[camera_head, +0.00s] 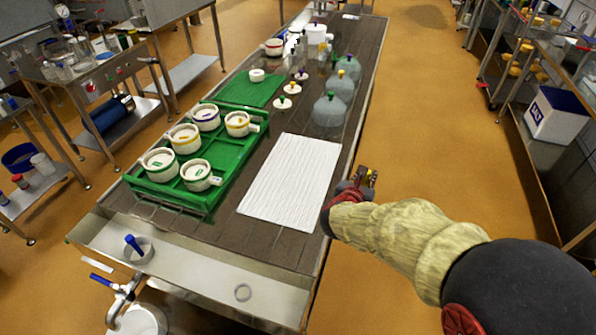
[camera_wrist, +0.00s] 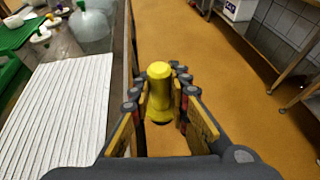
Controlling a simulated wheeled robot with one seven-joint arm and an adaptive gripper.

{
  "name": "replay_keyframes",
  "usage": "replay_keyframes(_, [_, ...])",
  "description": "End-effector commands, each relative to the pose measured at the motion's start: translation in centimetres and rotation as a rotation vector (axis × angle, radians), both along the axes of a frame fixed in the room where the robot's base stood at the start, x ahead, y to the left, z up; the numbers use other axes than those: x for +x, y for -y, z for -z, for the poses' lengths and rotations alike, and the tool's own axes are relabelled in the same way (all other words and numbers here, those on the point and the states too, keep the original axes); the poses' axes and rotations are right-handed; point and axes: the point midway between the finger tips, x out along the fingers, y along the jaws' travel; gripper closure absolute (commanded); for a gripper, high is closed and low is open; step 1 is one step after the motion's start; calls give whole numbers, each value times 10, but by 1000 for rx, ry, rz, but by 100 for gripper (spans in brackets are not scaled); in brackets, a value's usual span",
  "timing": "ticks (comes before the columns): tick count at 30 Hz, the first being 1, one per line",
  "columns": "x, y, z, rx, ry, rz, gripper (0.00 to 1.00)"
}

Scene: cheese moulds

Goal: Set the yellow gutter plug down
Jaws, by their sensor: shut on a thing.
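The yellow gutter plug (camera_wrist: 159,92) is upright between the fingers of my gripper (camera_wrist: 160,105) in the wrist view, with the orange floor behind it. My gripper is shut on it. In the head view, my gripper (camera_head: 362,182) is just beyond the right edge of the long table, beside the white ribbed mat. The plug cannot be made out clearly there. A blue plug (camera_head: 133,243) stands in a round hole in the table's front gutter (camera_head: 190,262).
The white ribbed mat (camera_head: 292,182) is bare. A green tray (camera_head: 160,196) with several white moulds stands left of it. Clear domes (camera_head: 329,110) with coloured knobs stand behind it, near the table's right edge. Metal shelves (camera_head: 545,150) stand across the aisle at right.

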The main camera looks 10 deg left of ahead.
Motion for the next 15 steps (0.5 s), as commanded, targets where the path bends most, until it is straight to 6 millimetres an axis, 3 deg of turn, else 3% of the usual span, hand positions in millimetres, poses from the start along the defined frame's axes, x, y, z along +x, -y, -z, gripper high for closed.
replay_keyframes(1, [1,-33,-11,2,0,-20,100])
replay_keyframes(5, [-6,-108,-33,0,-1,-50,100])
replay_keyframes(9, [-27,-186,-50,-2,-2,-81,100])
replay_keyframes(15, [-70,-278,-64,-3,-2,-121,100])
